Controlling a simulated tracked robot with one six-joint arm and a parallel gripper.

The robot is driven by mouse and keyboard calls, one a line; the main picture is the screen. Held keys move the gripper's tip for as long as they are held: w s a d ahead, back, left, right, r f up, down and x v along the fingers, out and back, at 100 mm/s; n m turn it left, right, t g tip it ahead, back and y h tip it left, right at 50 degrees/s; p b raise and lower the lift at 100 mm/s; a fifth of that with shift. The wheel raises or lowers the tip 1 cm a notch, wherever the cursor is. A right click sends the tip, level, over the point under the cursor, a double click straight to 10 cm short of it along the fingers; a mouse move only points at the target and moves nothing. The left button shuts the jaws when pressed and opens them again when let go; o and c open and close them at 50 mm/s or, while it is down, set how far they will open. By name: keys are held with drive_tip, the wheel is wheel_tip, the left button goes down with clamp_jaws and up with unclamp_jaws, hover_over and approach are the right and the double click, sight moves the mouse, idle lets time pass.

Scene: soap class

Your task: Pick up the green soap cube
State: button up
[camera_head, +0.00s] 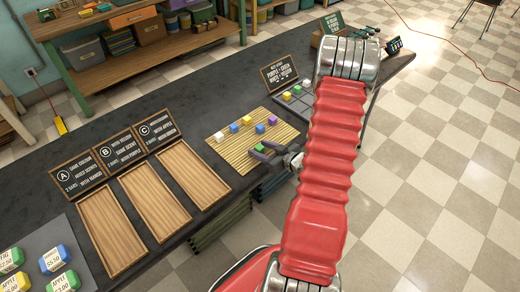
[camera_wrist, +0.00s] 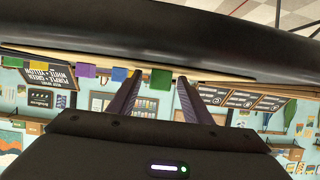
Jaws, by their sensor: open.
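The green soap cube (camera_head: 259,148) lies near the front edge of a bamboo mat (camera_head: 228,157) on the dark counter. My gripper (camera_head: 257,150) is open and low at that edge, its dark fingers either side of the cube in the head view. In the wrist view, which looks upside down, the green cube (camera_wrist: 161,79) shows between the tips of my gripper (camera_wrist: 160,78). I see no finger touching it. How deep it sits between the fingers I cannot tell.
Other cubes share the mat: white (camera_head: 219,137), yellow (camera_head: 246,120), purple (camera_head: 272,120) and two blue (camera_head: 234,128). Three wooden trays (camera_head: 155,205) with signs stand to the left. A tray with a small sign (camera_head: 279,73) lies behind.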

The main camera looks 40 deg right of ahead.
sight(261, 148)
drive_tip(key=shift+c, duration=0.2)
drive_tip(key=c, duration=1.1)
drive_tip(key=shift+o, duration=0.2)
drive_tip(key=shift+r, duration=0.1)
drive_tip(key=shift+r, duration=4.9)
